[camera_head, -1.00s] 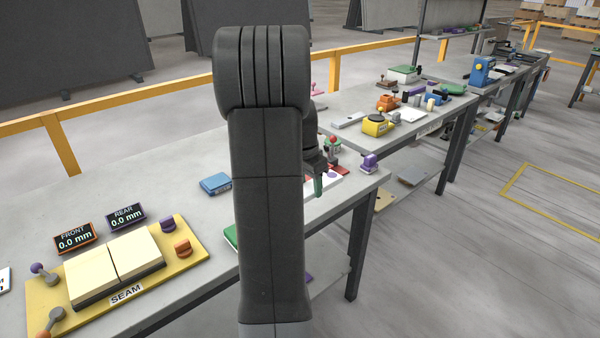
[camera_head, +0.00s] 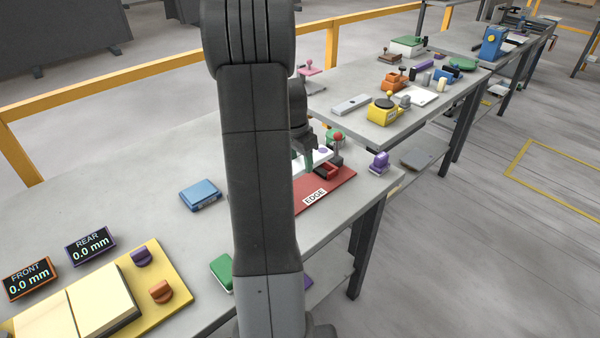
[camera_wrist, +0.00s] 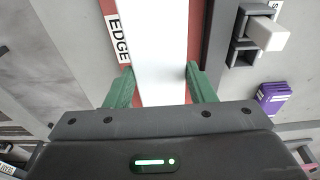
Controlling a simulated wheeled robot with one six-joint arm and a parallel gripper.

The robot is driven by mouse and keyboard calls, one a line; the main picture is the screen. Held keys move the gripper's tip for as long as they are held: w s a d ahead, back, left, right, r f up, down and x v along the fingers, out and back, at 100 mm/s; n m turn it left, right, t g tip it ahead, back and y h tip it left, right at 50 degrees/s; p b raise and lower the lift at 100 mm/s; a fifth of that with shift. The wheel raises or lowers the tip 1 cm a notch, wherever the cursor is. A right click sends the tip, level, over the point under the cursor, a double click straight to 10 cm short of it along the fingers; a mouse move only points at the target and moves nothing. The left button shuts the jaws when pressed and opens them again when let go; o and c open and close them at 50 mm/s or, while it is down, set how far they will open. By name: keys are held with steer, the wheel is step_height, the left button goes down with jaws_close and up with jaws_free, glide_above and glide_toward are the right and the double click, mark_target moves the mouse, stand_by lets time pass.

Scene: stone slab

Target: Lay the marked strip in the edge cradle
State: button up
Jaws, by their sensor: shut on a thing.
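My gripper (camera_wrist: 160,80) is shut on a white strip (camera_wrist: 160,35), with one green finger on each long side. The strip is over the red EDGE board (camera_head: 340,181). The board also shows in the wrist view (camera_wrist: 110,10), along both sides of the strip. I cannot tell whether the strip rests on the board or hangs just above it.
A purple block (camera_head: 379,163) stands near the table's right edge. A blue case (camera_head: 200,195) lies left of my arm, and a green block (camera_head: 222,272) sits near the front edge. The yellow SEAM board (camera_head: 165,270) is at lower left. Bare tabletop lies behind the case.

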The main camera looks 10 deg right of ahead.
mark_target(300, 171)
steer(key=shift+f, duration=2.75)
steer(key=shift+f, duration=0.2)
steer(key=o, duration=1.4)
steer(key=shift+r, duration=0.1)
steer(key=shift+r, duration=0.6)
steer(key=r, duration=0.3)
steer(key=a+r, duration=0.1)
steer(key=r, duration=0.3)
steer(key=s+r, duration=0.1)
steer(key=r, duration=0.3)
steer(key=shift+a, duration=0.25)
